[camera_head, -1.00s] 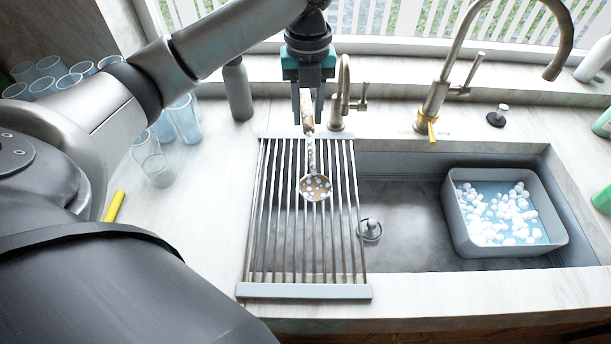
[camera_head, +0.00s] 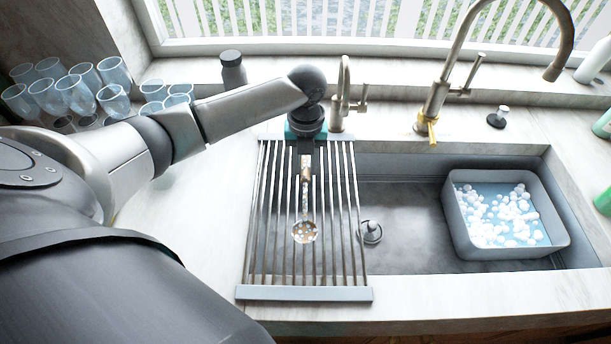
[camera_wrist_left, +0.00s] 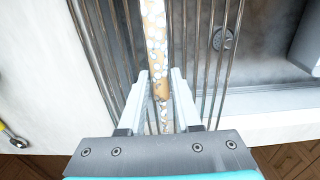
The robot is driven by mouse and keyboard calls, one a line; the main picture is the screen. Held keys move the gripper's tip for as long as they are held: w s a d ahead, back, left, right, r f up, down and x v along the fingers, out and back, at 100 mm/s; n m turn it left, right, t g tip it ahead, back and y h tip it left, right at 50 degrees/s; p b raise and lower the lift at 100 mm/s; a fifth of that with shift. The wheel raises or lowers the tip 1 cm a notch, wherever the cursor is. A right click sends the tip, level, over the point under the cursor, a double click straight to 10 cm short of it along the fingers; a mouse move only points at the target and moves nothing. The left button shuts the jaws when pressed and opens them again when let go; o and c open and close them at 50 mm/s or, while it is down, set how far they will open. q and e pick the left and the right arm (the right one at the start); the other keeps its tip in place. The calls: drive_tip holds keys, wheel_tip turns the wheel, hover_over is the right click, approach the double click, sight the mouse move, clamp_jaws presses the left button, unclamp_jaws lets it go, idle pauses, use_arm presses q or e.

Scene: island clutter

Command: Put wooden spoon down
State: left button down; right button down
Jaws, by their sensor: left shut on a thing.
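The wooden spoon (camera_head: 305,231) is spotted with white suds, its bowl over the middle of the metal drying rack (camera_head: 303,292). Its handle runs up into my left gripper (camera_head: 305,168), which is shut on it. In the left wrist view the spoon handle (camera_wrist_left: 155,35) lies between the fingers of the left gripper (camera_wrist_left: 160,85), above the rack bars. I cannot tell whether the spoon touches the bars. My right gripper is not in view.
A grey sink (camera_head: 405,255) lies right of the rack, holding a grey basin (camera_head: 460,225) of soapy water. Taps (camera_head: 436,105) stand behind. Several clear glasses (camera_head: 75,95) stand at the left. The front counter (camera_head: 480,292) is clear.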

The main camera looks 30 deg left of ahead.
sight(306, 176)
use_arm(q)
drive_tip(key=shift+f, duration=2.1)
drive_tip(key=shift+f, duration=0.1)
drive_tip(key=shift+f+b, duration=0.3)
drive_tip(key=shift+b, duration=0.05)
drive_tip(key=c, duration=0.6)
unclamp_jaws()
drive_tip(key=shift+r, duration=0.1)
drive_tip(key=shift+r, duration=0.4)
wheel_tip(306, 176, up, 12)
drive_tip(key=shift+f+p, duration=0.1)
drive_tip(key=shift+p, duration=0.6)
